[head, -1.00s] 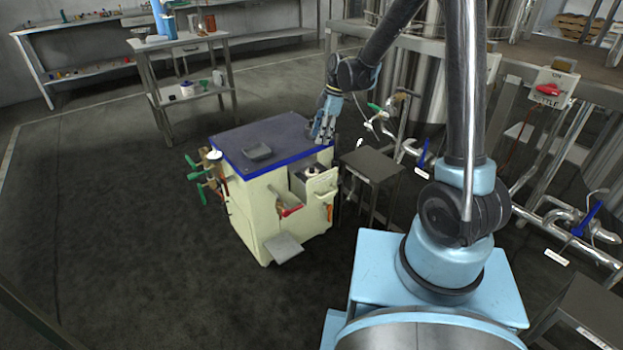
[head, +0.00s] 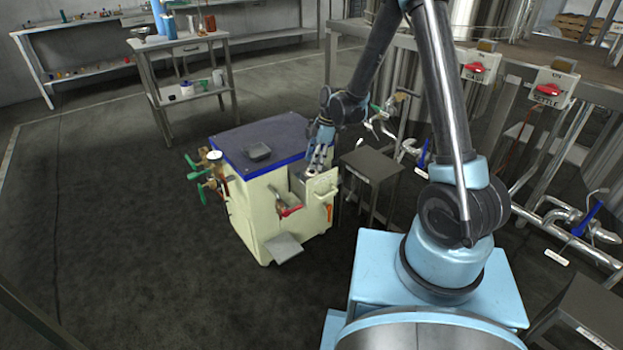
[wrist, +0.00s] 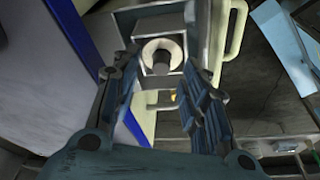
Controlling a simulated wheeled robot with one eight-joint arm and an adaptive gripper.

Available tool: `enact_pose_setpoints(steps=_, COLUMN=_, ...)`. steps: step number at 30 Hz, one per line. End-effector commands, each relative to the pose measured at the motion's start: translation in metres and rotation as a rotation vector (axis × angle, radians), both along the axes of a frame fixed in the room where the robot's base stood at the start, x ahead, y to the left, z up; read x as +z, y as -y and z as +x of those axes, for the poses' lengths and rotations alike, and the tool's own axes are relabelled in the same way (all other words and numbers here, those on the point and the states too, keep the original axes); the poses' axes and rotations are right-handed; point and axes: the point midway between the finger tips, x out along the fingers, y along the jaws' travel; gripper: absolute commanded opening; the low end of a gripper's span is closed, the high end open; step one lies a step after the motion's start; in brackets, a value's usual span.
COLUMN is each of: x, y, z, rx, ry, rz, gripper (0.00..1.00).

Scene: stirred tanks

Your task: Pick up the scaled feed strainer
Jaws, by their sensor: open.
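A pale round piece with a dark centre (wrist: 161,54), which looks like the strainer, sits in an open box-like compartment on the right side of the cream cart (head: 250,210). My gripper (head: 318,165) points down over that compartment and hides the piece in the head view. In the wrist view my gripper (wrist: 160,70) is open, with one finger to each side of the round piece and nothing held. I cannot tell whether the fingertips are level with it or still above it.
A cream handle (wrist: 236,28) rises close to the right finger. A dark stool (head: 371,165) stands right of the cart, before pipes and valves.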

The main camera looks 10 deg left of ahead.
Motion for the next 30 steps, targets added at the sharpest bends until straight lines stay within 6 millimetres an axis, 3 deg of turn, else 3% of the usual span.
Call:
enact_pose_setpoints(steps=7, x=-0.021, y=-0.005, z=-0.003, rx=0.001, ry=0.001, rz=0.001, gripper=0.41)
enact_pose_setpoints(steps=16, x=-0.023, y=-0.005, z=-0.004, rx=0.0, ry=0.001, rz=0.0, gripper=0.41)
enact_pose_setpoints(steps=21, x=-0.023, y=-0.005, z=-0.003, rx=0.0, ry=0.001, rz=0.0, gripper=0.03)
enact_pose_setpoints(steps=30, x=-0.023, y=-0.005, z=-0.003, rx=0.0, ry=0.001, rz=0.0, gripper=0.0)
